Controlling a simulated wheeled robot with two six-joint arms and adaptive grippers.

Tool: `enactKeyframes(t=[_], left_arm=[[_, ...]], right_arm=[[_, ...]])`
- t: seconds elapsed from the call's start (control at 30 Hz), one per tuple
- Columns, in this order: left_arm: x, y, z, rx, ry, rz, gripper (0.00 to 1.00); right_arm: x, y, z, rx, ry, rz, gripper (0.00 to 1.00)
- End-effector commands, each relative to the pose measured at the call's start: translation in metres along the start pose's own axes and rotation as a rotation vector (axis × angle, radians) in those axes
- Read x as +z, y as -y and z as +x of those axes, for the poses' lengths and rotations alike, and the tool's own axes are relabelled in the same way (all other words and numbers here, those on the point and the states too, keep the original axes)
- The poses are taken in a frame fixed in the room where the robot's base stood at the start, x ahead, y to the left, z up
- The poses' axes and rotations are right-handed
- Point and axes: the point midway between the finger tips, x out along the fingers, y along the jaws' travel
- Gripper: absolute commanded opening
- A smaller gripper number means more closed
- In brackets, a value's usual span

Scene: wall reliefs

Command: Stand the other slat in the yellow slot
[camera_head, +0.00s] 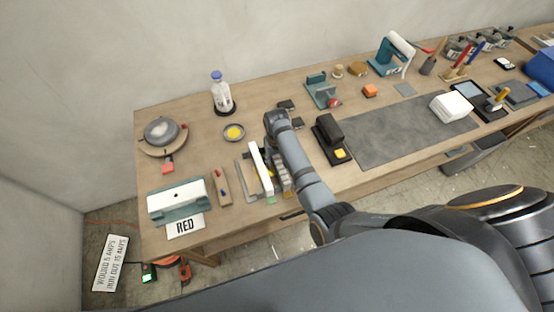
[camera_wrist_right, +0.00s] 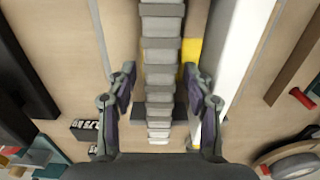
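My right arm reaches over the workbench, and its wrist hides its fingers in the head view. In the right wrist view the right gripper (camera_wrist_right: 160,98) is open, its two fingers apart on either side of a grey ribbed row (camera_wrist_right: 162,45). That row also shows in the head view (camera_head: 282,179). A long white slat-like bar (camera_head: 260,168) lies beside it; it also shows in the wrist view (camera_wrist_right: 243,55). A yellow strip (camera_wrist_right: 190,50) shows between row and bar; I cannot tell whether it is the slot. My left gripper is not in view.
A wooden piece (camera_head: 222,186) lies left of the bar. A black device (camera_head: 331,139) is to the right, beside a grey mat (camera_head: 400,130). A bottle (camera_head: 221,92) stands behind.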

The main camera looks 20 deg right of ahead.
Motion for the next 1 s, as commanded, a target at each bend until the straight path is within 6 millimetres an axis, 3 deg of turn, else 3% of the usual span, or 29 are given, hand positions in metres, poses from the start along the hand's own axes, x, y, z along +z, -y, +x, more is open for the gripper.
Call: enactKeyframes(t=[0.27, 0.7, 1.0], left_arm=[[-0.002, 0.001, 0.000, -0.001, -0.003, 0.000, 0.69], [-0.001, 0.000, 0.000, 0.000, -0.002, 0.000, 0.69], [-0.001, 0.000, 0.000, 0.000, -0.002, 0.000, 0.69]], right_arm=[[0.000, 0.000, -0.003, 0.000, -0.001, 0.000, 0.52], [0.000, 0.000, -0.071, 0.000, -0.001, 0.000, 0.52], [0.000, 0.000, -0.075, 0.000, 0.000, 0.000, 0.52]])
